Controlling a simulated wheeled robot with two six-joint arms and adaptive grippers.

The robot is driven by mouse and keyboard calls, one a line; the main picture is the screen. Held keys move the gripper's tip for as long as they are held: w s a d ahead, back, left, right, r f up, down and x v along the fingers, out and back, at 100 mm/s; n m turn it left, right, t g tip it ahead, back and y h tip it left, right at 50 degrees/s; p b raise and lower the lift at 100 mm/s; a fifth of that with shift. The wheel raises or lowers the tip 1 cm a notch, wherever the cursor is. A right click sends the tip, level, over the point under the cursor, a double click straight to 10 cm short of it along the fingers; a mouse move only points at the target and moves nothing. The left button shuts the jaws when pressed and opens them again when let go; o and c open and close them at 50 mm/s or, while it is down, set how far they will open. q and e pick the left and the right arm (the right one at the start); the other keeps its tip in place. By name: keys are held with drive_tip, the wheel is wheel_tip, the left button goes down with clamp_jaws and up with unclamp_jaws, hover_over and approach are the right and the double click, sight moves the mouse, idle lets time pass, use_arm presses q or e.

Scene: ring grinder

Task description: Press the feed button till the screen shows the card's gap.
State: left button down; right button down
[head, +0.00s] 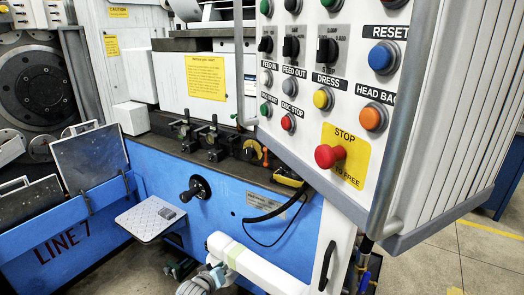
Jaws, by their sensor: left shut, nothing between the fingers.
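The control panel (300,60) fills the upper right. No screen shows in this view, and I cannot make out a card with a gap. My left gripper (202,281) is low at the bottom edge, partly cut off, shut and empty. It is well below the panel and apart from both feed buttons. My right gripper is not in view.
Close to the feed buttons are the green DISC START (265,109), red DISC STOP (288,122) and yellow DRESS (323,98) buttons. A red STOP knob (328,156) sticks out lower down. A grey handrail (402,120) runs along the panel. A small tray (140,220) juts from the blue machine.

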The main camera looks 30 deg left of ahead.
sight(265, 78)
use_arm(q)
drive_tip(key=w+a+r+n+t+b, duration=0.2)
drive_tip(key=w+r+t, duration=0.15)
drive_tip(key=r, duration=0.75)
drive_tip(key=w+a+r+n+t+b, duration=0.15)
drive_tip(key=w+r, duration=0.25)
drive_tip(key=r, duration=0.7)
drive_tip(key=w+a+r+n+t+b, duration=0.1)
drive_tip(key=w+r+n+t+b, duration=0.2)
drive_tip(key=r, duration=0.8)
drive_tip(key=s+d+r+n+t+h+b, duration=0.1)
drive_tip(key=s+r+t, duration=0.1)
drive_tip(key=r, duration=0.7)
drive_tip(key=s+d+r+n+t, duration=0.1)
drive_tip(key=s+r, duration=0.3)
drive_tip(key=r, duration=0.5)
drive_tip(key=s+d+r+n+t+h+b, duration=0.1)
drive_tip(key=s+d+r+t, duration=0.2)
drive_tip(key=r, duration=0.6)
drive_tip(key=shift+s+h+b, duration=0.2)
drive_tip(key=shift+h+b, duration=0.1)
drive_tip(key=shift+b, duration=0.05)
drive_tip(key=w+d+p, duration=0.4)
drive_tip(key=w+p, duration=0.3)
drive_tip(key=p, duration=0.2)
drive_tip(key=shift+w+d, duration=0.3)
drive_tip(key=shift+d, duration=0.05)
